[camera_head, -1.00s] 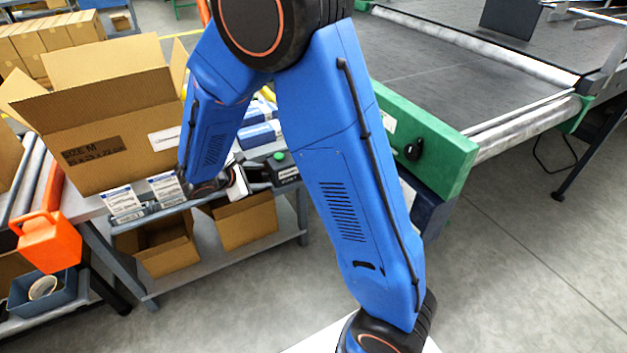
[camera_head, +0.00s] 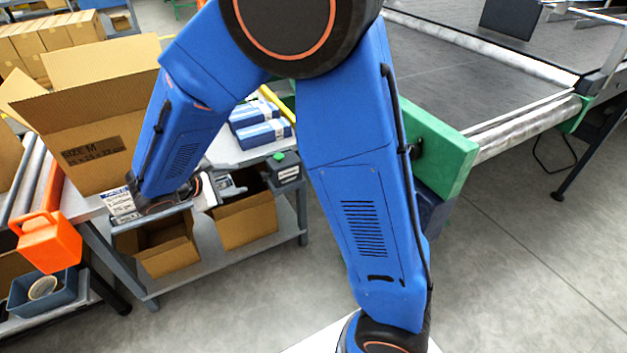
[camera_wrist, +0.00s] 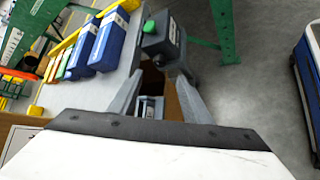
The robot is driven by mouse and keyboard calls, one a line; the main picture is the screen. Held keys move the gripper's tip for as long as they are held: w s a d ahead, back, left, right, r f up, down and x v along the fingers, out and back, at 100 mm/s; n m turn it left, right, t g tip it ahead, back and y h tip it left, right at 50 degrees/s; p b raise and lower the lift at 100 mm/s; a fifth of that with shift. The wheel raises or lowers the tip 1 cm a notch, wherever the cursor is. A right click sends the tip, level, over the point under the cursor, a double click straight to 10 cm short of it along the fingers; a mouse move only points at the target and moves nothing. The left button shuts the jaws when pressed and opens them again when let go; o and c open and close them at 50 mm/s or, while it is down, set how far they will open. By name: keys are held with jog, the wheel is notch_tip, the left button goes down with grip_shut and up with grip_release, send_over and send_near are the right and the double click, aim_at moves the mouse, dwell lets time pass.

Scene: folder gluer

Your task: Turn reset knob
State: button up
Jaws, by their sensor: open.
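My gripper (camera_head: 236,184) is over the front edge of the packing table, left of a small dark control box (camera_head: 287,175) with a green button (camera_head: 279,156). In the wrist view, the gripper (camera_wrist: 160,76) is open, with nothing seen between its two grey fingers. The control box (camera_wrist: 158,45) with its green button (camera_wrist: 149,27) lies just beyond the fingertips, apart from them as far as I can tell. A black knob (camera_head: 416,149) sits on the green conveyor panel, partly hidden by my arm. I cannot read any reset label.
A large open carton (camera_head: 95,140) stands on the table at left. Blue-and-white packs (camera_head: 262,133) lie behind the control box. Open cartons (camera_head: 246,219) sit on the lower shelf. The green panel (camera_head: 445,155) is right of my arm.

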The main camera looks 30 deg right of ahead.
jog(key=v, duration=0.5)
jog(key=s+d+r+m+g+y, duration=0.1)
jog(key=s+d+r+m+y, duration=0.2)
jog(key=s+d, duration=0.6)
jog(key=s+d+r+m+g+y, duration=0.2)
jog(key=s+d+r+m+y, duration=0.1)
jog(key=s+d+m, duration=0.4)
jog(key=shift+s+d+r+g+y, duration=0.3)
jog(key=shift+s+d+y, duration=0.1)
jog(key=shift+s+d, duration=0.5)
jog(key=s+r+m+t+y, duration=0.1)
jog(key=s+m+t+y, duration=0.1)
jog(key=s+m, duration=0.2)
jog(key=shift+s+d+r+m+t+y, duration=0.3)
jog(key=shift+s+m+y, duration=0.1)
jog(key=shift+s, duration=1.35)
